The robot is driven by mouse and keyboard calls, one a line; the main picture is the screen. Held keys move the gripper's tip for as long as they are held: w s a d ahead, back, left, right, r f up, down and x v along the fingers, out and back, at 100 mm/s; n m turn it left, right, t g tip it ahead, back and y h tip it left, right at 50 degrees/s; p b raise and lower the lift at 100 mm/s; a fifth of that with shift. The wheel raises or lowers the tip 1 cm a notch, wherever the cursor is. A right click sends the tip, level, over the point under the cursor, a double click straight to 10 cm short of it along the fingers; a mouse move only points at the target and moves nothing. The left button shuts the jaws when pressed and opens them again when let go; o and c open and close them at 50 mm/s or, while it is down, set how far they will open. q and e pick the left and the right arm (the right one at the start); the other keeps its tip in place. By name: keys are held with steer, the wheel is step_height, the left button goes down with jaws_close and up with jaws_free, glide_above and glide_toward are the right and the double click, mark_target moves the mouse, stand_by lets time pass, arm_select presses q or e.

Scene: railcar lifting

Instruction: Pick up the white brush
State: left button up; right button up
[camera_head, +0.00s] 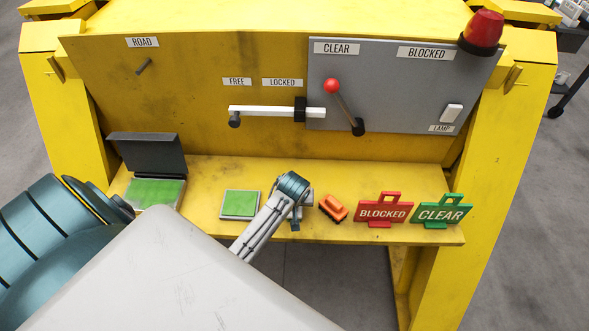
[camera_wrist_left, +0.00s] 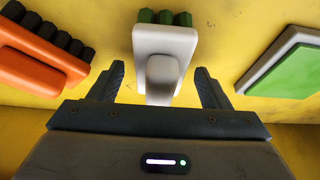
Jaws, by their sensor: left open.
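The white brush (camera_wrist_left: 167,46) lies on the yellow shelf, with dark green bristles at its far end in the left wrist view. Its white handle points toward my left gripper (camera_wrist_left: 160,74), which is open with one finger on each side of the handle. Small gaps show between fingers and handle, so nothing is gripped. In the head view my left gripper (camera_head: 296,216) is over the shelf, and it mostly hides the brush; only a pale bit (camera_head: 308,197) shows beside it. My right gripper is not in view.
An orange brush (camera_head: 333,207) lies close beside the gripper. A green pad (camera_head: 240,204) is on its other side. Red BLOCKED (camera_head: 384,210) and green CLEAR (camera_head: 441,211) signs stand farther right. An open dark-lidded box (camera_head: 154,192) is at left. The yellow back panel (camera_head: 200,110) carries levers.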

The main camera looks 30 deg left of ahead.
arm_select(q)
steer(key=shift+w+f, duration=0.1)
steer(key=shift+f, duration=0.15)
steer(key=c, duration=1.2)
steer(key=shift+r, duration=0.15)
steer(key=shift+c, duration=0.2)
steer(key=shift+r+b, duration=0.5)
step_height(320, 180, up, 2)
steer(key=shift+r+b, duration=0.1)
steer(key=shift+b, duration=0.65)
steer(key=s+d+r+b, duration=0.1)
steer(key=s+d+b, duration=0.4)
steer(key=s, duration=0.9)
steer(key=shift+d+r, duration=0.3)
steer(key=shift+d, duration=1.15)
